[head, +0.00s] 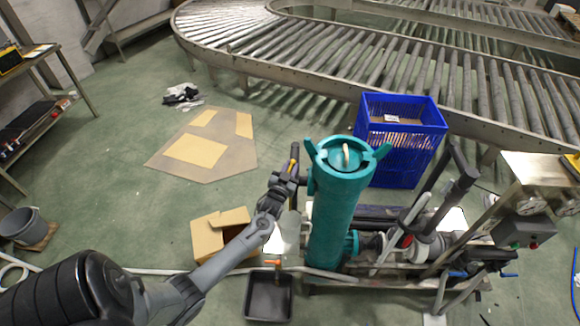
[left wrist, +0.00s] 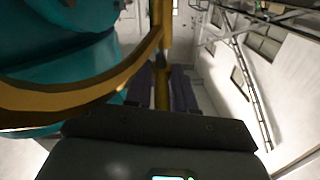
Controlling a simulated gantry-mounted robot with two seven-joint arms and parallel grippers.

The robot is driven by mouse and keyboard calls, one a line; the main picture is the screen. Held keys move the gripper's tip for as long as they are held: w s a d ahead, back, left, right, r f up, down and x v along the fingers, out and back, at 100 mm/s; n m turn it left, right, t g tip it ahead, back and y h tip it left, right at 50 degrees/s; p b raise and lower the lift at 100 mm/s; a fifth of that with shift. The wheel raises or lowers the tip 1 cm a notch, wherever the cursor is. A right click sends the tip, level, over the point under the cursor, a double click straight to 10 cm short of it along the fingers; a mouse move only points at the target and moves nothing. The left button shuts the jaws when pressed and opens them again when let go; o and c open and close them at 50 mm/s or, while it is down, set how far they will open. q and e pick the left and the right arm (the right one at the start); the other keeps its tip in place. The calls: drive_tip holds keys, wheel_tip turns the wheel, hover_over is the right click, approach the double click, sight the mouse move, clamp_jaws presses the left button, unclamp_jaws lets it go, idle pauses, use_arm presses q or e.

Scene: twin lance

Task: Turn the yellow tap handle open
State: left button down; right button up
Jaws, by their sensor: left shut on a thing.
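The yellow tap handle (head: 293,164) shows as a small strip beside the upper left side of a teal cylinder (head: 333,215) in the head view. In the left wrist view, its yellow bar (left wrist: 161,85) runs between the two dark fingers. My left gripper (head: 291,172) is shut on the handle, left of the cylinder. The dark fingers (left wrist: 162,92) show on both sides of the bar in the left wrist view. A curved yellow band (left wrist: 90,92) passes in front of the teal surface there. Fingers and arm hide much of the handle. I do not see my right gripper.
A blue crate (head: 405,145) stands behind the cylinder, near the roller conveyor (head: 400,62). Pipes and machinery crowd the right side.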

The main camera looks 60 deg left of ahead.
use_arm(q)
drive_tip(key=shift+s+a, duration=0.1)
idle(0.4)
drive_tip(key=c, duration=1.1)
unclamp_jaws()
drive_tip(key=shift+s+d, duration=0.3)
drive_tip(key=shift+d, duration=0.05)
drive_tip(key=p+v, duration=0.1)
drive_tip(key=v, duration=0.9)
